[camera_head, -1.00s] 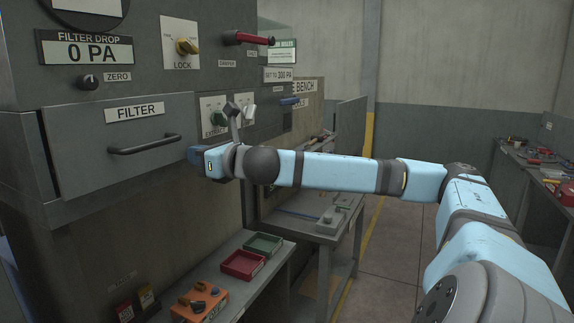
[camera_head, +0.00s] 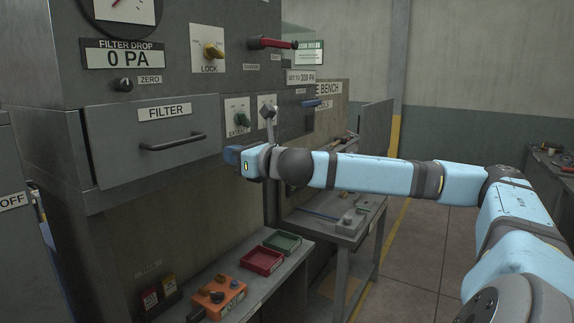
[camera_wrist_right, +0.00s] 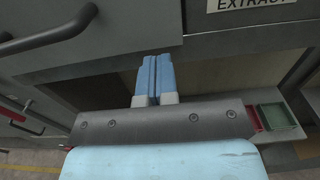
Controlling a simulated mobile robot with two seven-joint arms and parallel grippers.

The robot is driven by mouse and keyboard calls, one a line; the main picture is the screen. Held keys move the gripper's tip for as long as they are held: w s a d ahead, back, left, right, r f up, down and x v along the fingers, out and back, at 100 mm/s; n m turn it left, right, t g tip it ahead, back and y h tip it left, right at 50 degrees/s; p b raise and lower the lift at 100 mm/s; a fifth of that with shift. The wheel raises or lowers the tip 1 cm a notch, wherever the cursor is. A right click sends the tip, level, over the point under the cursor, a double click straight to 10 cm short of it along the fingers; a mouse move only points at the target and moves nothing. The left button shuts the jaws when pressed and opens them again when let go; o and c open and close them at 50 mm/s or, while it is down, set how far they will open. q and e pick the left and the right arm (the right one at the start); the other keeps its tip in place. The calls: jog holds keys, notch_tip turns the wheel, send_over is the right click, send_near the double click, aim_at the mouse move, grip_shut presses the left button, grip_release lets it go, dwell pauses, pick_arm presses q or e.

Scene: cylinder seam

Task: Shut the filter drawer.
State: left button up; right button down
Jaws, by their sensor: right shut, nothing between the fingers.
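The filter drawer (camera_head: 115,145) has a grey front with a FILTER label and a dark bar handle (camera_head: 172,142). Its front stands out from the cabinet face, with its left edge showing. My right gripper (camera_head: 230,155) is at the drawer's lower right corner. The handle (camera_wrist_right: 50,30) is off to the left there. My left gripper is not in view.
The EXTRACT switch plate (camera_head: 237,112), LOCK knob (camera_head: 211,50) and red-handled lever (camera_head: 270,43) are on the panel nearby. Below, a shelf holds an orange control box (camera_head: 218,297), a red tray (camera_head: 263,261) and a green tray (camera_head: 283,242). The floor to the right is open.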

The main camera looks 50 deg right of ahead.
pick_arm(q)
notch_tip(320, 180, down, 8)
jog(key=b, duration=0.8)
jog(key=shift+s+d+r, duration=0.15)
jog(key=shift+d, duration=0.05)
pick_arm(e)
jog(key=s, duration=1)
jog(key=shift+s+d, duration=0.25)
jog(key=shift+d, duration=0.2)
